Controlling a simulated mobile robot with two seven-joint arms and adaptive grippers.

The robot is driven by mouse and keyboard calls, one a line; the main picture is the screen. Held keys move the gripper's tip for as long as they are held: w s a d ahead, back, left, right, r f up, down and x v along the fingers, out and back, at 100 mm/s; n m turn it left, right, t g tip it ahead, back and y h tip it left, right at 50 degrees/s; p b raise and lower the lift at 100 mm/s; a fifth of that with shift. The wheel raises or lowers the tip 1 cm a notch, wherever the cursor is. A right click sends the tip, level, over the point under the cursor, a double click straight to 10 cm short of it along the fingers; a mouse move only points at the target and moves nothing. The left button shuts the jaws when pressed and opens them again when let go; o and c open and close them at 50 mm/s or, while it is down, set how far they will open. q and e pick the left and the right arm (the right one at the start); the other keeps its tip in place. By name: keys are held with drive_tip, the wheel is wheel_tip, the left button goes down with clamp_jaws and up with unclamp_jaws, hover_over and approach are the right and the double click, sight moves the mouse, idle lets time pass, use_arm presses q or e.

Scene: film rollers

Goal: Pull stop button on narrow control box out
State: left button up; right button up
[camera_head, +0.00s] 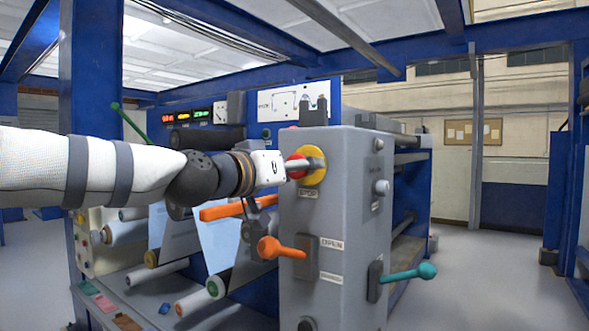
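The narrow control box (345,215) is a tall grey cabinet in the middle of the head view. The red stop button (296,174) sits on a yellow round surround (316,166) near the top of its left-facing side, above a small label. My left arm comes in from the left in a white sleeve. My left gripper (298,165) is at the stop button, with a grey finger across the red part. The finger hides some of the button, and the other finger cannot be made out. I cannot tell whether it grips the button. My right gripper is out of view.
Below the button an orange lever (282,249) and a teal lever (408,273) stick out from the box. An orange bar (235,208) and several rollers lie to its left. A blue post (88,110) stands at the left. Open floor (490,285) lies to the right.

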use_arm(q)
drive_tip(key=v, duration=1.2)
